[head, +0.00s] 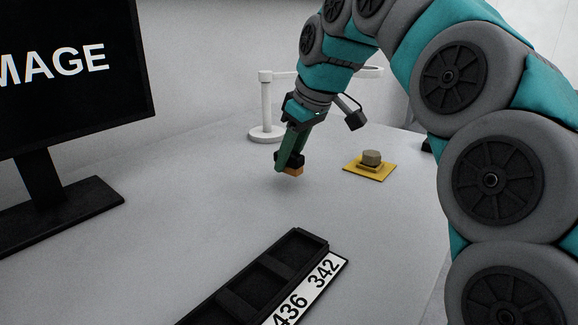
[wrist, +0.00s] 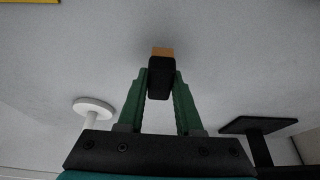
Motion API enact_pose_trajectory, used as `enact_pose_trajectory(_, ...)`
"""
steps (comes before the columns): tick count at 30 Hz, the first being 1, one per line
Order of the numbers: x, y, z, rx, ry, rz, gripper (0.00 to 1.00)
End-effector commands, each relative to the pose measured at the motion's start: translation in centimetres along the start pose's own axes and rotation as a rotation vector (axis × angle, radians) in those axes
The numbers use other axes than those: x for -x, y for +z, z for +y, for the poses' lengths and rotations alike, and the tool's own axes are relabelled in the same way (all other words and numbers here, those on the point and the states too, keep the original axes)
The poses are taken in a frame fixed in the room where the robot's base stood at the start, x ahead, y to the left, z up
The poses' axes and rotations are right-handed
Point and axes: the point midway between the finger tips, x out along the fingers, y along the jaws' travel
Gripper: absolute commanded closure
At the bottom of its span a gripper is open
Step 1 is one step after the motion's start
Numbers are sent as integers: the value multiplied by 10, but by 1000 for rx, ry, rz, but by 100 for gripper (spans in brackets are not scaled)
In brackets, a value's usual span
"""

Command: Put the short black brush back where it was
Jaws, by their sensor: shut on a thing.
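My gripper (head: 291,165) is shut on the short black brush (head: 294,161), which has a black body and an orange-tan end pointing down. In the wrist view the brush (wrist: 160,78) sits between the two green fingers of my gripper (wrist: 160,85). It is held above the grey surface. A black compartment tray (head: 262,268) lies in the front of the head view, with a white label strip reading "436 342" along its right side. The compartments in view look empty. The tray's lower left end is cut off by the picture edge.
A white post stand (head: 266,110) is behind. A black monitor (head: 70,75) stands at left. The surface between my gripper and the tray is clear.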

Motion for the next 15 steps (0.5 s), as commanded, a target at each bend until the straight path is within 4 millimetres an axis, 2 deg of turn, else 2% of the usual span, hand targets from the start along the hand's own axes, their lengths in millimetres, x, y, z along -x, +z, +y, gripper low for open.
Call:
enact_pose_trajectory(6, -19, 9, -1, 0, -2, 1, 100)
enact_pose_trajectory(15, -22, 9, 0, 0, 0, 3, 100)
